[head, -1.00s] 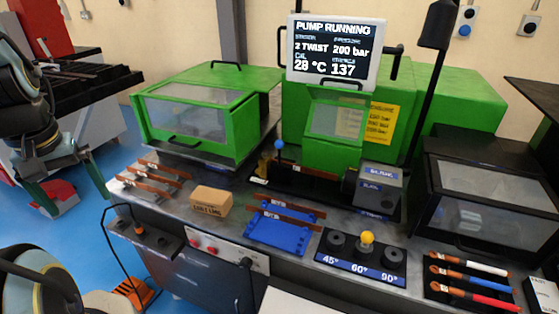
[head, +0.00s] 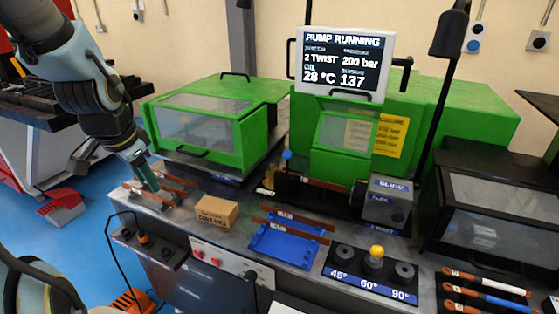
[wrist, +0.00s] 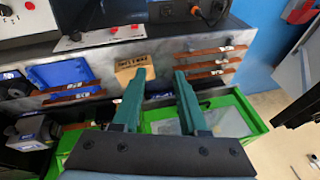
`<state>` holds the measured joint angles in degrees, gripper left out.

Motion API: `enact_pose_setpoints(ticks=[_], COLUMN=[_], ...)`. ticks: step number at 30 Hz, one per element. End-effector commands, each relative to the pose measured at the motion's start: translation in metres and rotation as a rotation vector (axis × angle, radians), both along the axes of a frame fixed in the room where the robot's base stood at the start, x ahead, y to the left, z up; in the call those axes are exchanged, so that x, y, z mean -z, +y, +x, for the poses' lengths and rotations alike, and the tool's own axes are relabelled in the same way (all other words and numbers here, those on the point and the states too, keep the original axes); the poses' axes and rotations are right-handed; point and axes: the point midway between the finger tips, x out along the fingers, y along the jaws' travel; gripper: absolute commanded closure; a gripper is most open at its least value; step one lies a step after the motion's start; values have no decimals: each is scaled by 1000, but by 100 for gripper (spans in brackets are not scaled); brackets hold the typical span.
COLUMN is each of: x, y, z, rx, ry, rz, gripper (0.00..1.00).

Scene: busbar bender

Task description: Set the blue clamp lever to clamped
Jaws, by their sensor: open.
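The blue clamp lever shows as a blue ball (head: 287,155) on a short stem. It stands roughly upright at the left end of the black bending station, below the green hood (head: 343,135). A copper bar (head: 325,183) lies in the station beside it. My gripper (head: 151,181) is over the left end of the bench, near several copper bars and well left of the lever. In the wrist view its two green fingers (wrist: 160,74) are apart with nothing held between them. I cannot make out the lever in the wrist view.
A cardboard box (head: 216,211), a blue tray (head: 283,248) with copper bars and a yellow-knobbed angle selector (head: 376,253) line the bench front. A green clear-windowed cover (head: 205,120) stands behind my gripper. The display (head: 342,61) reads PUMP RUNNING. A black lamp post stands at right.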

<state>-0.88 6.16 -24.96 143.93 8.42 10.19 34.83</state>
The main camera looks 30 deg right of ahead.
Motion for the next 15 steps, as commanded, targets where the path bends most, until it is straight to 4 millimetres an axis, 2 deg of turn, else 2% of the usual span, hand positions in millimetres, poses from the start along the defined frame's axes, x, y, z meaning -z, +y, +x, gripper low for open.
enact_pose_setpoints(ticks=[1, 5, 9, 11, 15], x=[6, 4, -6, -12, -24], y=[-23, -88, -151, -173, -207], z=[1, -3, -20, -28, -45], rx=[155, 578, 962, 1089, 1291], ry=[-45, -198, -380, -454, -588], rz=[6, 19, 19, 17, 13], gripper=[64, 79, 94, 100, 100])
